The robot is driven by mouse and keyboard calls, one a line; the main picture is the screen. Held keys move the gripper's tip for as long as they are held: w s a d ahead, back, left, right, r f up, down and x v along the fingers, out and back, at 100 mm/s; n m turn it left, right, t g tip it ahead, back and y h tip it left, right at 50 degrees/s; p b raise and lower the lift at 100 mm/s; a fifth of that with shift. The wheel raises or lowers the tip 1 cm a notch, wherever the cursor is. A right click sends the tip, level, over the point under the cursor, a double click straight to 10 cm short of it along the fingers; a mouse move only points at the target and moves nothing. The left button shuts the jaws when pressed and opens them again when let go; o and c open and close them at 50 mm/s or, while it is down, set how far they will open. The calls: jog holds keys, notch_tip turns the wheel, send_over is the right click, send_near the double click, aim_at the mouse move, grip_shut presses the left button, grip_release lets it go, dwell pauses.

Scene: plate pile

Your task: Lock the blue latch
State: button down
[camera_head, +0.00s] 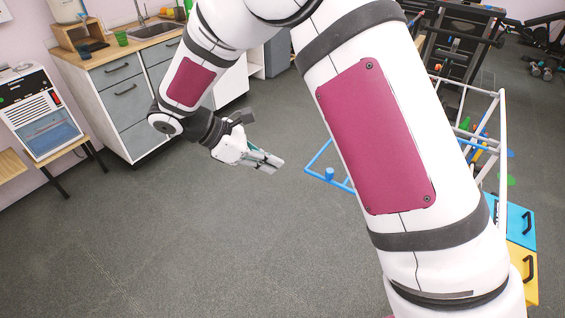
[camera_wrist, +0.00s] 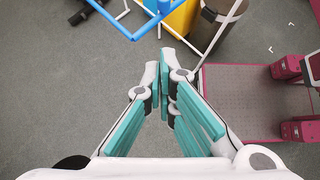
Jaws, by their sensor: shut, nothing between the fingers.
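A blue tubular bar frame (camera_head: 318,175) with a short blue upright knob (camera_head: 329,174) shows just left of my arm in the head view. Its right part is hidden behind my arm. I cannot tell for sure which blue piece is the latch. In the wrist view blue tubes (camera_wrist: 128,32) cross the top edge, beyond the fingertips. My gripper (camera_head: 272,163) is left of the blue frame in the head view, apart from it. In the wrist view my gripper (camera_wrist: 167,62) has its teal-padded fingers together and empty.
A white tube rack (camera_head: 502,150) stands behind my arm, above blue (camera_head: 515,222) and yellow (camera_head: 520,262) boxes with black handles. A counter with grey drawers (camera_head: 125,92) and a white machine (camera_head: 38,112) stand at left. The grey floor between is clear.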

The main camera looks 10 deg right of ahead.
aim_at(329, 175)
jog(key=shift+d+r+p+x, duration=0.35)
jog(key=shift+p+x, duration=0.15)
jog(key=shift+x, duration=1.4)
jog(key=shift+d+r+p+x, duration=0.3)
jog(key=shift+p+x, duration=0.15)
jog(key=shift+x, duration=1.45)
jog(key=shift+d+r+p+x, duration=0.3)
jog(key=shift+p+x, duration=0.2)
jog(key=shift+x, duration=1.35)
jog(key=shift+s+d+r+p, duration=0.2)
jog(key=shift+s+d+p, duration=0.3)
jog(key=shift+s+d, duration=0.75)
jog(key=shift+s, duration=0.15)
jog(key=shift+w+f, duration=0.1)
jog(key=shift+f, duration=0.05)
